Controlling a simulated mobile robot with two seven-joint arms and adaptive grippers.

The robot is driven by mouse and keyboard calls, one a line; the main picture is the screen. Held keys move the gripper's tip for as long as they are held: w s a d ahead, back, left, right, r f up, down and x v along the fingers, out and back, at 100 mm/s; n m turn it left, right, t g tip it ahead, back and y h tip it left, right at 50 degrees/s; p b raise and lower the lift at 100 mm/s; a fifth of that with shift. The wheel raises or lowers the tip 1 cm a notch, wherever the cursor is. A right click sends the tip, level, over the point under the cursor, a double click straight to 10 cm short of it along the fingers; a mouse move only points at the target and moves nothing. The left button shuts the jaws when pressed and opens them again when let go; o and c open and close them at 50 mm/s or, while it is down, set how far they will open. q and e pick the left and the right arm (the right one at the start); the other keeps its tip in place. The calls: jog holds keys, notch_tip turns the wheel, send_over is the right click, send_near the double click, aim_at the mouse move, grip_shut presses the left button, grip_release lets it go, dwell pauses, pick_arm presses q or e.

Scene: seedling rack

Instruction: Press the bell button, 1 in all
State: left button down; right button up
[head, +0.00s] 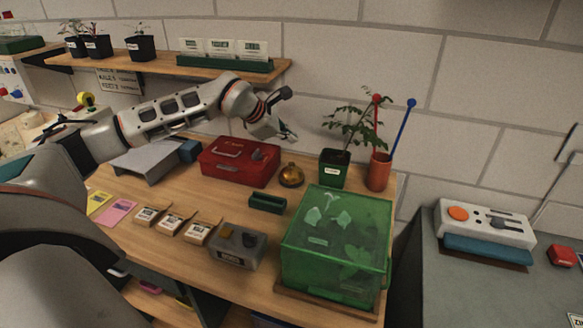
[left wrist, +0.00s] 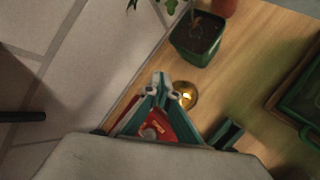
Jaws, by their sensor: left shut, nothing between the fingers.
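The bell (head: 291,175) is a small brass dome on the wooden table, between the red box and the potted plant. In the left wrist view the bell (left wrist: 186,95) shows just beside my fingertips. My left gripper (head: 291,137) is shut and empty. It is above the table near the wall, higher than the bell and apart from it in the head view. In the left wrist view the left gripper (left wrist: 160,80) points down past the bell's left side. The gap in height is hard to judge there. My right gripper is not in view.
A red box (head: 238,163) stands left of the bell and a potted plant (head: 333,170) right of it. A dark green tray (head: 268,202) lies in front. A green translucent cover (head: 336,240) stands front right. The wall shelf (head: 160,65) is behind the arm.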

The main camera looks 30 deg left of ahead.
aim_at(290, 164)
pick_arm(q)
notch_tip(290, 164, down, 3)
jog(key=shift+f+b, duration=0.1)
jog(key=shift+b, duration=0.7)
jog(key=shift+f+b, duration=0.6)
jog(key=shift+f, duration=0.5)
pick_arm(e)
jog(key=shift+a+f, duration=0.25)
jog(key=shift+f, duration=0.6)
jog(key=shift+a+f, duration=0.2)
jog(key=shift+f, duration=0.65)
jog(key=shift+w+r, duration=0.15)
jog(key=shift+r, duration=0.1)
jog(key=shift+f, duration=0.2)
pick_arm(q)
jog(key=shift+f, duration=0.1)
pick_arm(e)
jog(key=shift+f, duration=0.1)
pick_arm(q)
jog(key=shift+f+b, duration=0.4)
jog(key=shift+b, duration=0.1)
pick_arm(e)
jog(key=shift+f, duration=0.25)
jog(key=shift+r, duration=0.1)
